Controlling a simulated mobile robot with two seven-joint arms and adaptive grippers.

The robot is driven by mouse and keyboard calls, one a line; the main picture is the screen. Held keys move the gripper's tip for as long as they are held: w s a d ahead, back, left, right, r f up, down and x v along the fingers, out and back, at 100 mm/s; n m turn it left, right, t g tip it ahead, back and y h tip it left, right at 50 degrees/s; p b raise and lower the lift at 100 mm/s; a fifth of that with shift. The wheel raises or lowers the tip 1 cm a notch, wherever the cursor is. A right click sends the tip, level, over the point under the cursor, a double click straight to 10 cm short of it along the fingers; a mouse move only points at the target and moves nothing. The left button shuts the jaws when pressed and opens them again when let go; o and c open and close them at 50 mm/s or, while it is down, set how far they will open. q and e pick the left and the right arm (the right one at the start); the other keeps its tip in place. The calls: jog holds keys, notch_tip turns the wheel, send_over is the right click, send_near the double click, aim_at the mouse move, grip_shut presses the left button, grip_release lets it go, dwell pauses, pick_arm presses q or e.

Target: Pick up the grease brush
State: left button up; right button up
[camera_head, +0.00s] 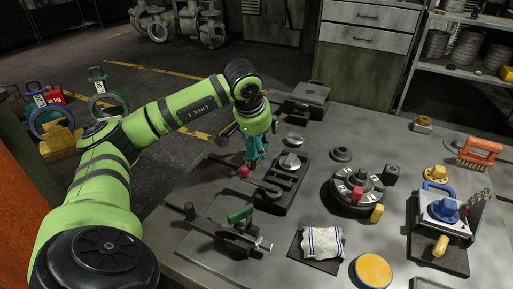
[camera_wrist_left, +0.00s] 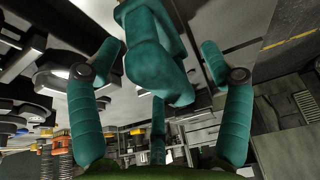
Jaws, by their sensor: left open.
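An orange-handled brush (camera_head: 479,152) with bristles lies near the right edge of the bench in the head view; I cannot tell for certain that it is the grease brush. My left gripper (camera_head: 254,150) has teal fingers and hangs over the back left of the bench, close to a dark fixture (camera_head: 284,180) with a red knob. It is far to the left of the brush. In the left wrist view the gripper (camera_wrist_left: 160,100) has its fingers spread, with nothing seen held between them. My right gripper is not in view.
A round dark fixture (camera_head: 357,188) with a red centre stands mid-bench. A tool caddy (camera_head: 438,222) with a blue handle stands right of it. A white cloth (camera_head: 322,243), a yellow-topped round tin (camera_head: 373,270) and a green-handled clamp (camera_head: 240,214) lie in front.

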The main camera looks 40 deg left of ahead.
pick_arm(q)
jog(key=shift+x, duration=1)
jog(key=shift+r, duration=0.1)
jog(key=c, duration=1.4)
jog(key=shift+c, duration=0.2)
jog(key=shift+r, duration=0.1)
jog(key=shift+r, duration=0.3)
jog(key=r, duration=0.4)
jog(key=shift+d+p, duration=0.4)
jog(key=d+r, duration=0.2)
jog(key=d, duration=0.1)
jog(key=d+r, duration=0.1)
jog(key=d, duration=0.2)
jog(key=d+r+p, duration=0.1)
jog(key=d+r, duration=0.1)
jog(key=d, duration=0.1)
jog(key=shift+w+d+r, duration=0.3)
jog(key=shift+w+d, duration=0.1)
jog(key=shift+d+r, duration=0.3)
jog(key=shift+d, duration=0.2)
